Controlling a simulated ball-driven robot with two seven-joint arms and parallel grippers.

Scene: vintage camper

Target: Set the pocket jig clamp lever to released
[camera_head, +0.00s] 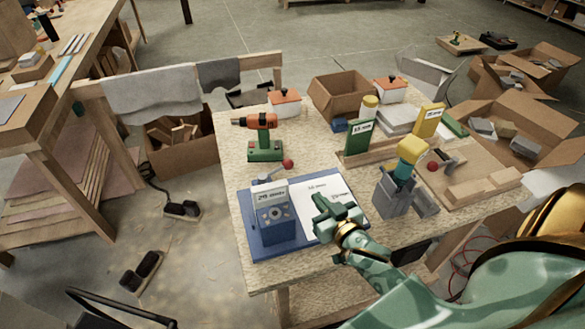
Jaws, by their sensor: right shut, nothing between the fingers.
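A blue block (272,215) with a white label and round fittings on its face stands on a blue base plate (262,251) at the table's front left. A metal lever (268,173) with a red ball knob (288,163) rises behind the block, pointing right and slightly up. A second lever with a red knob (433,166) is on a wooden board at the right. No readable name shows which one is the pocket jig. My right gripper (320,214) is shut and empty, over the white sheet beside the blue block, apart from the lever. My left gripper is out of view.
A drill (259,136) on a green stand is behind the blue base. Bare tabletop (228,150) shows at the left edge.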

